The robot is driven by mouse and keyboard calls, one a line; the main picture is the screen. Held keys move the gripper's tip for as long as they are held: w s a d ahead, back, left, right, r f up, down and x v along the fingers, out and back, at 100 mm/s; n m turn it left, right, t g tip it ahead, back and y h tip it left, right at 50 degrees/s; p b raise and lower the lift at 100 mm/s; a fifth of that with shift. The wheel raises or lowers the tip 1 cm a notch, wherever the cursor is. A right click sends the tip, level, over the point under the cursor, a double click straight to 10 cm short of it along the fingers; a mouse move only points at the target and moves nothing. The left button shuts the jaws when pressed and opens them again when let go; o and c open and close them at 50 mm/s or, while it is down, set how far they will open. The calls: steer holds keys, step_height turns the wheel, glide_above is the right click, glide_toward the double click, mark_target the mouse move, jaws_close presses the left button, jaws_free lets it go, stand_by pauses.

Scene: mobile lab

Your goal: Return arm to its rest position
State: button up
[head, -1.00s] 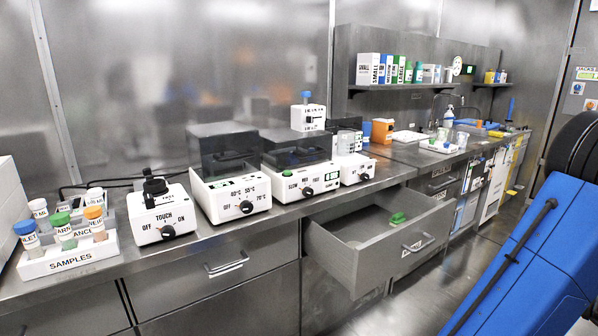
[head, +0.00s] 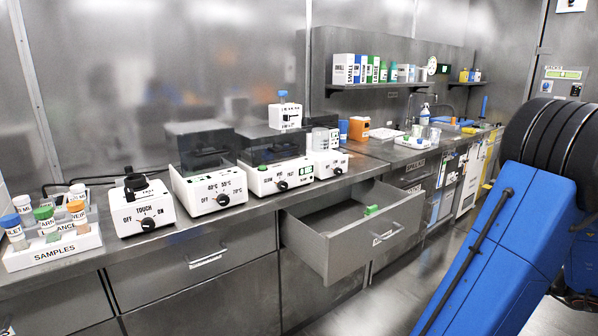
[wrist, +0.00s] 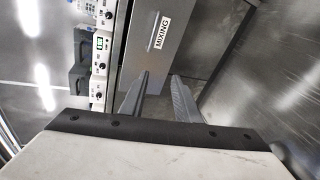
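My arm (head: 510,235), a blue link with a black ribbed joint, stands at the right of the head view. My gripper (wrist: 158,98) shows only in the wrist view. Its two grey fingers are apart with nothing between them. They point toward a grey drawer front labelled MIXING (wrist: 150,60), and no contact with it is visible. The gripper is outside the head view.
An open drawer (head: 345,262) juts from the bench, with a small green item (head: 371,210) inside. A SAMPLES rack (head: 55,252) with several capped vials and white lab devices (head: 215,192) line the bench. Grey floor (head: 400,290) shows between drawer and arm.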

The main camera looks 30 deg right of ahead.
steer(key=w+a+r+n+g+y, duration=0.1)
steer(key=w+a+n+g, duration=0.2)
steer(key=w+a+n, duration=0.35)
steer(key=w+a+n+g+y, duration=0.1)
steer(key=w+a+n+g, duration=0.3)
steer(key=a+n, duration=0.6)
steer(key=w+a+r+n+g+y, duration=0.1)
steer(key=w+a+n+g, duration=0.35)
steer(key=a, duration=0.75)
steer(key=s+a+r+n+t+h, duration=0.1)
steer(key=s+a+n+h, duration=0.1)
steer(key=a+n, duration=0.7)
steer(key=s+a+r+n+h, duration=0.1)
steer(key=s+a+n+h, duration=0.2)
steer(key=a+n, duration=0.7)
steer(key=n, duration=1)
steer(key=shift+s+a+r+t+h, duration=0.25)
steer(key=shift+a+r+t+h, duration=0.05)
steer(key=shift+t+h, duration=0.1)
